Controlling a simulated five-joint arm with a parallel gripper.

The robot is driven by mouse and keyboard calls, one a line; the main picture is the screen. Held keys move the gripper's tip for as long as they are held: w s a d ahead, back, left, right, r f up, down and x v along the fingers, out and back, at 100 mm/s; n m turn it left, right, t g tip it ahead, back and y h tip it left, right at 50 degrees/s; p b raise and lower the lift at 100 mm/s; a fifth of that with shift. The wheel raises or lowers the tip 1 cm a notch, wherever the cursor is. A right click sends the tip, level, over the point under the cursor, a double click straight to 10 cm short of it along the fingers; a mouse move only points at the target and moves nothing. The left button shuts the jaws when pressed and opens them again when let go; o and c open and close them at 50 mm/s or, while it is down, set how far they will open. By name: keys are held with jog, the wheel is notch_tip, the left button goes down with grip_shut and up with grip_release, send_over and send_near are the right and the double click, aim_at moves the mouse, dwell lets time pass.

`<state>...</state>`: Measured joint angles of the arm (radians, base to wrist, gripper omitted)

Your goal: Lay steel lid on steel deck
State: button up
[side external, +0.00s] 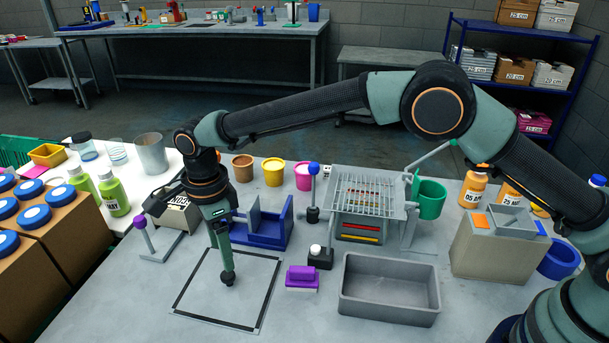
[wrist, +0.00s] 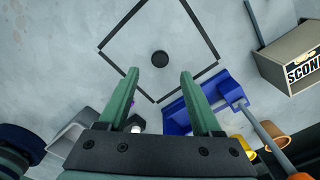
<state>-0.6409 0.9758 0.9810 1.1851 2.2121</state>
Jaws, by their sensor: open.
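My gripper (side external: 228,272) points down over a square with a black border (side external: 247,267) on the grey steel deck (side external: 325,318). In the wrist view my gripper (wrist: 160,84) is open, its two green fingers apart with nothing between them. A dark round knob or spot (wrist: 159,59) lies at the middle of the bordered square, just beyond the fingertips. The inside of the square is the same grey as the deck, so I cannot tell whether it is the steel lid or bare deck. No other lid can be made out with certainty.
A blue slotted holder (side external: 263,232) stands behind the square. A purple block (side external: 302,277) and a grey bin (side external: 389,289) stand to the right. The SCONE box (wrist: 290,62) and a purple-knobbed lever (side external: 142,224) are at the left. The front deck is clear.

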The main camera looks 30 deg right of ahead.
jog(key=s+d+r+n+t, duration=0.2)
jog(key=d+r+n, duration=0.6)
jog(key=d+r, duration=1)
jog(key=s+d+f+n+t, duration=0.1)
jog(key=s+d+n+t, duration=0.2)
jog(key=s+d+n, duration=0.7)
jog(key=s+d, duration=0.4)
jog(key=d, duration=0.1)
jog(key=shift+f+t, duration=0.2)
jog(key=shift+t, duration=0.1)
